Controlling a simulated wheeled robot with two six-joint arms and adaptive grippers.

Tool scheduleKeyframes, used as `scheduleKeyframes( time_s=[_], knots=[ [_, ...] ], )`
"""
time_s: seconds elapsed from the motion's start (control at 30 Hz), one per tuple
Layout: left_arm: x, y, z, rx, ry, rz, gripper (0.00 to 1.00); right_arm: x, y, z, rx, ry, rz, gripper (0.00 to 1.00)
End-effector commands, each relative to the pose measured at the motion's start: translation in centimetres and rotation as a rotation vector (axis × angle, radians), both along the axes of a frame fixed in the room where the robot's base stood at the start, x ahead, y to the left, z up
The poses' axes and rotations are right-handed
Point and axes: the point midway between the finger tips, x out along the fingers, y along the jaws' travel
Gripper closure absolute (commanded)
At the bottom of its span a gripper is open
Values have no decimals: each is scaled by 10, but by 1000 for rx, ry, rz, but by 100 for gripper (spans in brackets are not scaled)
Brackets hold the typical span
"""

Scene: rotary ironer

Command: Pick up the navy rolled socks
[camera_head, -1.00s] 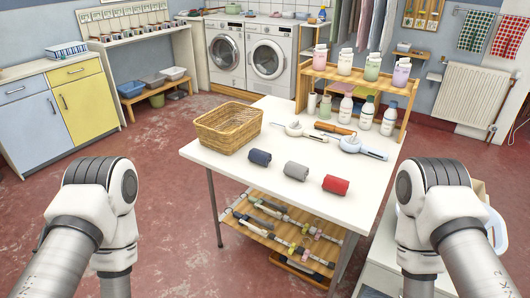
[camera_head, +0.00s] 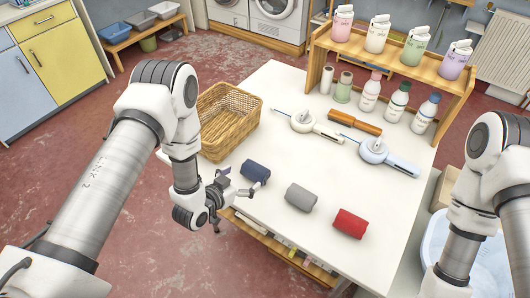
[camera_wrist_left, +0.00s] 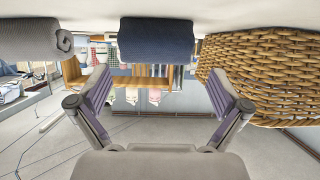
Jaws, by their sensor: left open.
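The navy rolled socks (camera_head: 255,171) lie on the white table near its left edge, between the wicker basket and the grey rolled socks. My left gripper (camera_head: 239,181) is open and empty at the table's near-left edge, just short of the navy roll. In the left wrist view, which looks upside down, the navy roll (camera_wrist_left: 156,40) is ahead, centred beyond the spread fingertips (camera_wrist_left: 160,84) and apart from them. My right arm shows at the right, but its gripper is out of view.
Grey rolled socks (camera_head: 301,197) and red rolled socks (camera_head: 350,223) lie in a row to the right of the navy roll. The wicker basket (camera_head: 229,120) stands behind it. The table's middle is clear.

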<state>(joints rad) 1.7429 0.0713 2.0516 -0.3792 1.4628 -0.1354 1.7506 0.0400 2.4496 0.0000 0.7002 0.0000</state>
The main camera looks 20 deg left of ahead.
Motion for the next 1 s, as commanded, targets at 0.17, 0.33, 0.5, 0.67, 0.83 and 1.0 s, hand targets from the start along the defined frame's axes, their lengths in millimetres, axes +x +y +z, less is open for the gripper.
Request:
scheduleKeyframes(
  time_s=[0.17, 0.33, 0.5, 0.67, 0.83, 1.0],
  knots=[
    [14, -6, -4, 1, 1, -1, 0, -1, 0, 6, 0, 2, 0, 100],
    [34, -14, -13, 1, 3, -2, 0, -1, 0, 14, 0, 2, 0, 100],
    [60, -24, -26, 1, 1, -1, 0, 0, 0, 22, 0, 1, 0, 100],
    [66, -26, -31, 0, 4, 0, 0, 0, 0, 22, 0, 1, 0, 100],
    [66, -25, -31, 0, 4, 0, 21, 0, 0, 21, 0, 1, 0, 100],
    [65, -25, -31, 1, 4, 1, 44, 0, 0, 21, 0, 1, 0, 100]
  ],
)
